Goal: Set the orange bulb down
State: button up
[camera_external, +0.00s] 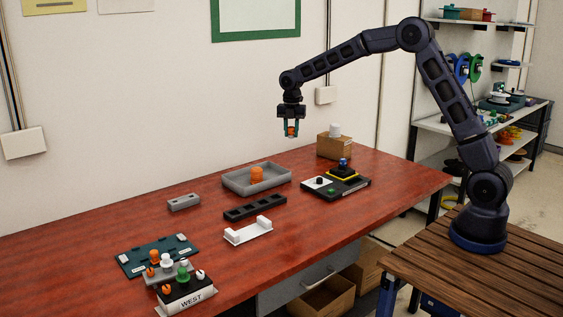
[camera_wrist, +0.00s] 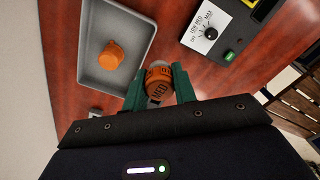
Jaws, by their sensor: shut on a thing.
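My gripper (camera_external: 291,130) is high above the red-brown table, shut on the orange bulb (camera_external: 290,133). In the wrist view the bulb (camera_wrist: 157,88) sits between the green fingers (camera_wrist: 160,84), with dark lettering reading MED on its side and a pale end pointing away from me. The grey tray (camera_external: 235,186) lies on the table below and left of the gripper in the outside view. Another orange round piece (camera_external: 257,174) stands in it. The tray (camera_wrist: 92,38) and that piece (camera_wrist: 111,55) also show at the upper left of the wrist view.
A black and white panel (camera_external: 330,190) with knobs lies right of the tray. A wooden box (camera_external: 334,148) with a white piece stands behind it. A black slotted rack (camera_external: 254,208) and a white holder (camera_external: 247,232) lie in front. Several small pieces stand on a WEST block (camera_external: 184,293) at front left.

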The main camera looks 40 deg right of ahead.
jog(key=n, duration=0.1)
send_over(296, 165)
notch_tip(296, 165, down, 20)
jog(key=shift+w+f, duration=0.1)
jog(key=shift+f, duration=0.05)
dwell(0.4)
jog(key=o, duration=1)
jog(key=shift+f, duration=0.1)
jog(key=shift+c, duration=0.2)
